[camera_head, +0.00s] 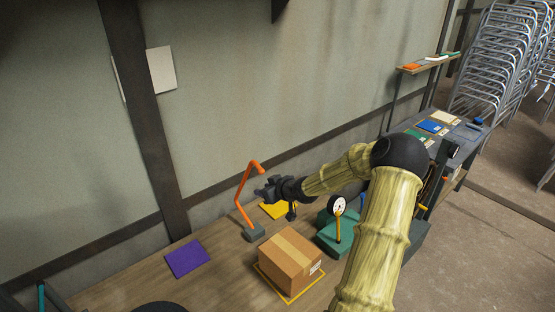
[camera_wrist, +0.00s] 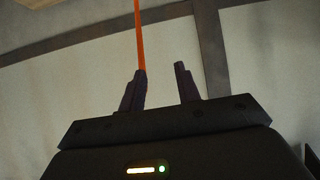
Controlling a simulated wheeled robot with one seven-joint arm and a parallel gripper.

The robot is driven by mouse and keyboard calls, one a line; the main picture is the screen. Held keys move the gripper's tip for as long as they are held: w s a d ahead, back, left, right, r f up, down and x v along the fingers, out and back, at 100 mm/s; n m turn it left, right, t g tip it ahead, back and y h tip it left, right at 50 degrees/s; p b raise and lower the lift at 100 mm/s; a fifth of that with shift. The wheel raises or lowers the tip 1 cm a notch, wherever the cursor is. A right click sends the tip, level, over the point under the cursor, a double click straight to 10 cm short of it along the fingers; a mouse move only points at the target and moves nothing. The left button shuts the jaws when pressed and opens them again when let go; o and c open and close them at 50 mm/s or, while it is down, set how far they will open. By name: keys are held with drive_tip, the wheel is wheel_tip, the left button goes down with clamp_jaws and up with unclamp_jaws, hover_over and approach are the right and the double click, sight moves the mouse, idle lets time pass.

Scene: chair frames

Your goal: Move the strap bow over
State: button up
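The strap bow appears to be the orange bent rod (camera_head: 241,197) standing upright on a small grey base (camera_head: 255,232) on the bench. Its top bends over to the right. My gripper (camera_head: 261,193) is level with the middle of the rod, just to its right in the head view. In the wrist view my gripper (camera_wrist: 160,75) has its two fingers apart with nothing between them. The orange rod (camera_wrist: 139,35) shows there beyond the left fingertip, not centred in the gap. I cannot tell whether finger and rod touch.
A cardboard box (camera_head: 290,256) sits on a yellow-edged mat in front. A green scale (camera_head: 330,236) with a dial stands right of it. The wall is close behind.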

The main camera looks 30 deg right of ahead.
drive_tip(key=t+p, duration=0.1)
drive_tip(key=t, duration=0.1)
approach(264, 172)
drive_tip(key=w, duration=0.1)
drive_tip(key=shift+w+a+f+m, duration=0.1)
drive_tip(key=shift+w+a+m, duration=0.15)
drive_tip(key=shift+a+m, duration=0.1)
drive_tip(key=b+x, duration=0.3)
drive_tip(key=x, duration=0.5)
drive_tip(key=shift+d+f, duration=0.1)
drive_tip(key=shift+f, duration=0.05)
drive_tip(key=shift+s, duration=0.1)
drive_tip(key=c, duration=0.5)
